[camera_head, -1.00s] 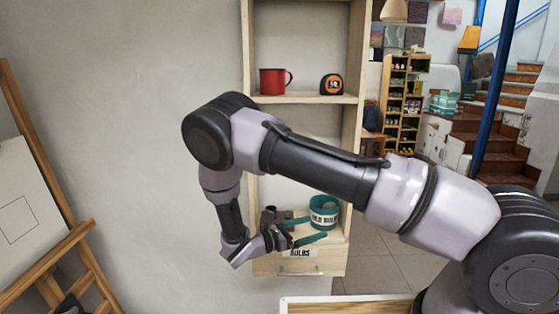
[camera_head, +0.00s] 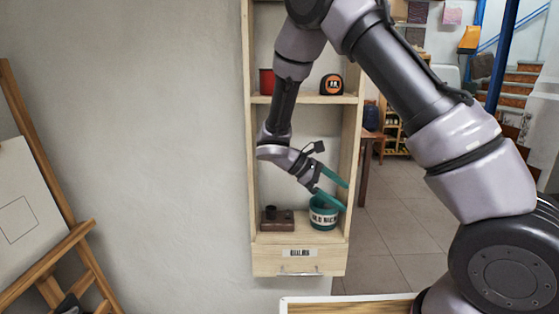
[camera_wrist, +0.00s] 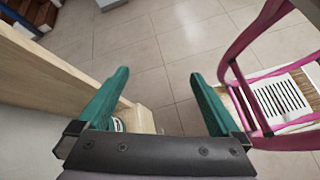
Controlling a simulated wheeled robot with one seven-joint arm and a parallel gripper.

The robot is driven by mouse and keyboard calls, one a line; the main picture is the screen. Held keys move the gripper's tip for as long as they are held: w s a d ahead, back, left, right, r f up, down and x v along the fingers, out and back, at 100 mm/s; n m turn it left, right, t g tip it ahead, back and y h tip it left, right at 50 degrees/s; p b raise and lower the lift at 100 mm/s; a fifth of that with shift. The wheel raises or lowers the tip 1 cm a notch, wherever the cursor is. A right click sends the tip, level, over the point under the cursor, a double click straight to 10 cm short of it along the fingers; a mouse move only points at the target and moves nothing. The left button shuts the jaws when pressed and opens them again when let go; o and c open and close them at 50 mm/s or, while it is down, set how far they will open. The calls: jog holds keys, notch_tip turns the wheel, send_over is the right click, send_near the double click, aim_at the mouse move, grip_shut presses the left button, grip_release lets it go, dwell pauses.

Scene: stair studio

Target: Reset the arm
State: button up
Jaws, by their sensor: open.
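My gripper (camera_head: 344,197) is in front of the wooden shelf unit (camera_head: 247,140), level with its lower compartment and just above the teal tin (camera_head: 323,218). Its two teal fingers stand apart with nothing between them, as the wrist view (camera_wrist: 159,75) also shows. The fingers point right and down in the head view. My arm comes down from the upper right across the shelf and hides part of it.
A red mug (camera_head: 266,81), partly hidden by my arm, and a tape measure (camera_head: 331,85) stand on the upper board. A brown block (camera_head: 276,221) sits beside the tin. An easel (camera_head: 80,240) is at left. In the wrist view, a pink frame (camera_wrist: 240,50) is at right.

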jog(key=s+d+r+m+t+y, duration=0.2)
jog(key=s+r+m+y, duration=0.2)
jog(key=r, duration=0.5)
jog(key=s+d+r+m+t+y, duration=0.3)
jog(key=s+r+m, duration=0.3)
jog(key=r, duration=0.3)
jog(key=s+d+r+m+t+y, duration=0.3)
jog(key=s+r+m+y, duration=0.2)
jog(key=r+m, duration=0.2)
notch_tip(320, 180, up, 2)
jog(key=shift+s+r+y, duration=0.1)
jog(key=shift+s+y, duration=0.3)
jog(key=shift+d, duration=0.15)
